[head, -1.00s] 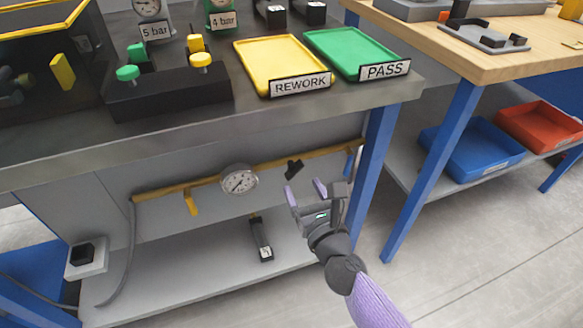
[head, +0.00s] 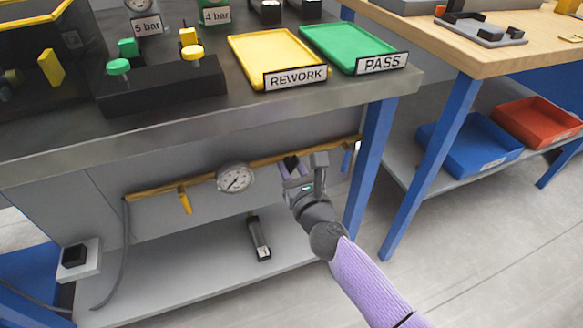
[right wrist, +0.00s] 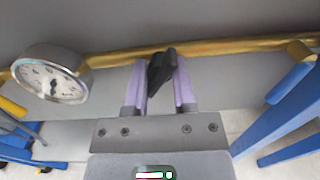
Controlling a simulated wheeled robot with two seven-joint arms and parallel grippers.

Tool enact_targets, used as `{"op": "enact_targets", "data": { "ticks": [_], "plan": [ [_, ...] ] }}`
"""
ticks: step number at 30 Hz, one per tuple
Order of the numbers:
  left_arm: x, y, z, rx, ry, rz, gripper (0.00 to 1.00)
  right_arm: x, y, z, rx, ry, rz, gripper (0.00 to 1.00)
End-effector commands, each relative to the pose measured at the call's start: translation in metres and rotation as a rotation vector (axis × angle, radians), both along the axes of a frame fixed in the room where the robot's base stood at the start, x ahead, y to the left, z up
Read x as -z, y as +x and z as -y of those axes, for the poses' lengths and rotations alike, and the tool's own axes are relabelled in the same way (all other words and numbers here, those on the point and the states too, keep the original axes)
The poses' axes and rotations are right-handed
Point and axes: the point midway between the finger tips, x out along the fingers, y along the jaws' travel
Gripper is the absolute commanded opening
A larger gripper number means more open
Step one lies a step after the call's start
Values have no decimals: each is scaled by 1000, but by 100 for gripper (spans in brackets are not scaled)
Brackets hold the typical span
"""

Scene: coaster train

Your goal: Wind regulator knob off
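The black regulator knob (right wrist: 160,72) sits on the brass pipe under the bench. It also shows in the head view (head: 291,163), partly hidden by my gripper. My right gripper (right wrist: 157,68) has its two lilac fingers on either side of the knob, with the knob between the fingertips. The fingers stand apart; the knob seems close to the right finger, and a small gap shows at the left one. In the head view my right gripper (head: 295,168) reaches the pipe from below right. My left gripper is not in view.
A round pressure gauge (head: 235,179) and a yellow lever (head: 185,201) are on the pipe (head: 265,163) left of the knob. A blue handle (head: 346,160) is at its right end, near the blue bench leg (head: 370,165). The bench top overhangs the pipe.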

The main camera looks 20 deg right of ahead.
Motion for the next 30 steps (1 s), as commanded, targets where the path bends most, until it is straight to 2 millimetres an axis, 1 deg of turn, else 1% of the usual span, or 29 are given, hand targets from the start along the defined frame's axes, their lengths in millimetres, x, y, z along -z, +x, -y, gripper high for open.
{"op": "enact_targets", "data": {
  "ticks": [8, 14, 20, 30],
  "plan": [
    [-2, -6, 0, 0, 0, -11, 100, 2, -1, -1, -4, -5, -3, 0],
    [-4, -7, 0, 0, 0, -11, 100, 1, -1, -2, -4, -64, -2, 0],
    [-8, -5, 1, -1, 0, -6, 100, 1, -1, -2, -6, -202, 1, 0],
    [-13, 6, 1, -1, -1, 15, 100, 3, -1, -2, -8, -523, 12, 0]
  ]
}}
